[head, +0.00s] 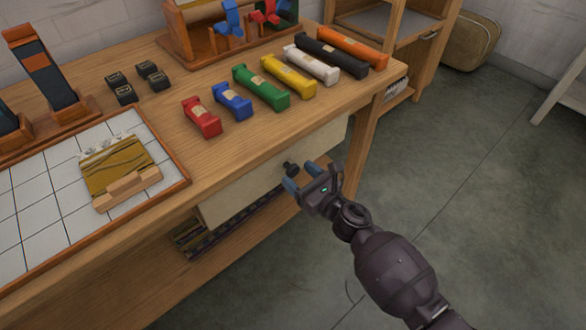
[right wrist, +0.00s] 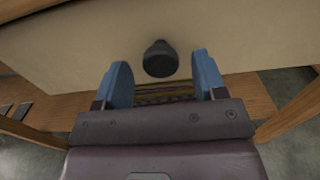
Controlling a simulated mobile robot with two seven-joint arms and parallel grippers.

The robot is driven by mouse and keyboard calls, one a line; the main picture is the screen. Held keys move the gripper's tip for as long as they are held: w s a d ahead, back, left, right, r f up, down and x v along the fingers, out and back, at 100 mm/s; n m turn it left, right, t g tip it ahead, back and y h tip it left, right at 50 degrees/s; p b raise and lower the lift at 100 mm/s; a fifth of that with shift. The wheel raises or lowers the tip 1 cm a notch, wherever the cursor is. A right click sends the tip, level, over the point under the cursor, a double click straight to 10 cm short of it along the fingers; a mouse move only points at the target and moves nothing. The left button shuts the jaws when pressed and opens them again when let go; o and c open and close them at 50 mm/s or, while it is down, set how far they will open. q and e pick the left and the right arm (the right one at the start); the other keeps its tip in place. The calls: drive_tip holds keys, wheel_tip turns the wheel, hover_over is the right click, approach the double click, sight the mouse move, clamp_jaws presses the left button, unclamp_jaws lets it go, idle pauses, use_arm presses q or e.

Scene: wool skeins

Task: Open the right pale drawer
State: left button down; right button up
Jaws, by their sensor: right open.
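The pale drawer (head: 240,187) sits under the wooden table top and looks shut. It has a dark round knob (head: 290,168). In the right wrist view the drawer front (right wrist: 100,40) fills the top, with the knob (right wrist: 160,59) near the middle. My right gripper (head: 306,177) is open, its blue fingertips pointing at the drawer front. In the right wrist view the fingers (right wrist: 160,80) stand either side of the knob's line, with the knob a little beyond them and not gripped. My left gripper is not in view.
Several coloured wool skeins (head: 261,85) lie on the table top (head: 180,165) above the drawer. A tiled tray (head: 40,205) with a yellow woven piece (head: 118,165) is at the left. A lower shelf (head: 225,255) holds striped items. The floor (head: 480,200) at right is clear.

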drive_tip(key=shift+x, duration=1.25)
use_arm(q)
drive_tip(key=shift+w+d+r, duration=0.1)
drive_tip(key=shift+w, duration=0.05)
use_arm(e)
drive_tip(key=shift+w+a, duration=0.1)
